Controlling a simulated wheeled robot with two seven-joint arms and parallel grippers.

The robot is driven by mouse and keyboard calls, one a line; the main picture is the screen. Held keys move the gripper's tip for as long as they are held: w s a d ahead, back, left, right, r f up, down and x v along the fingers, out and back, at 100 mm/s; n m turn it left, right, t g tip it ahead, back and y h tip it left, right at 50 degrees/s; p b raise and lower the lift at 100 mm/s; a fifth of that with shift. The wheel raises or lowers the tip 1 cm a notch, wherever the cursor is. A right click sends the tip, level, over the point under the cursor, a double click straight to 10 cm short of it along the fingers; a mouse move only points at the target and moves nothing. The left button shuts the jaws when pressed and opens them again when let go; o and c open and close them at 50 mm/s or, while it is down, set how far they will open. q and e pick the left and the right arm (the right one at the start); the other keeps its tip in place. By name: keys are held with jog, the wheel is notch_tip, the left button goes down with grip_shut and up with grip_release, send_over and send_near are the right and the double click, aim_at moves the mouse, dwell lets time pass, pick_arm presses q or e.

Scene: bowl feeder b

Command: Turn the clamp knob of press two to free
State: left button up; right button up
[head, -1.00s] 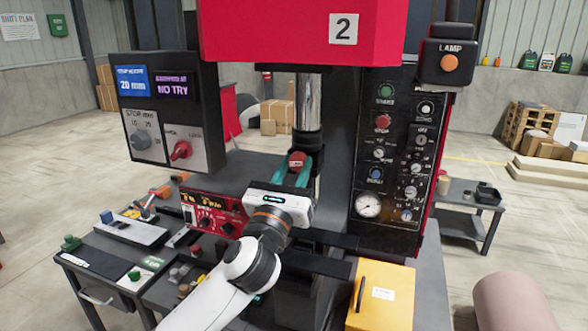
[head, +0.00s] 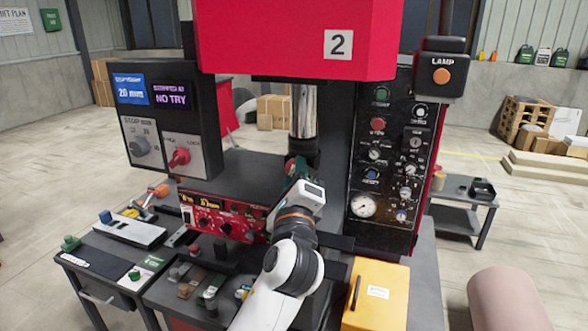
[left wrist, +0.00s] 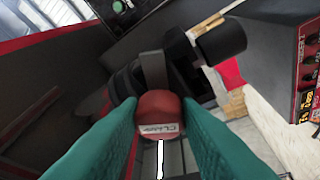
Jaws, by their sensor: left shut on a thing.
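Press two (head: 290,40) is red with a "2" plate. Its clamp knob (left wrist: 160,112) is a red cap with a partly readable "CLAMP" label, in the middle of the left wrist view. My left gripper (left wrist: 160,122) has its green fingers on both sides of the knob and is shut on it. In the head view my left gripper (head: 294,172) is at the press column, and its fingers and wrist mostly hide the knob. A white line shows just below the knob in the wrist view. My right gripper is not in view.
A control box (head: 160,112) with a stop-mm dial and a red lock switch hangs left of the column. A black button panel (head: 385,160) stands to the right. A yellow box (head: 376,295) is close to the right of my left arm.

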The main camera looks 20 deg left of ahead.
pick_arm(q)
jog(key=n+g+p, duration=0.1)
jog(key=n, duration=0.1)
jog(key=n+g+p, duration=0.1)
jog(key=n, duration=0.2)
jog(key=shift+r+y+p, duration=0.2)
jog(key=shift+y+p, duration=0.1)
jog(key=shift+d+n, duration=0.1)
jog(key=shift+n, duration=0.3)
jog(key=o, duration=1)
jog(key=shift+c, duration=0.2)
jog(key=shift+f, duration=0.1)
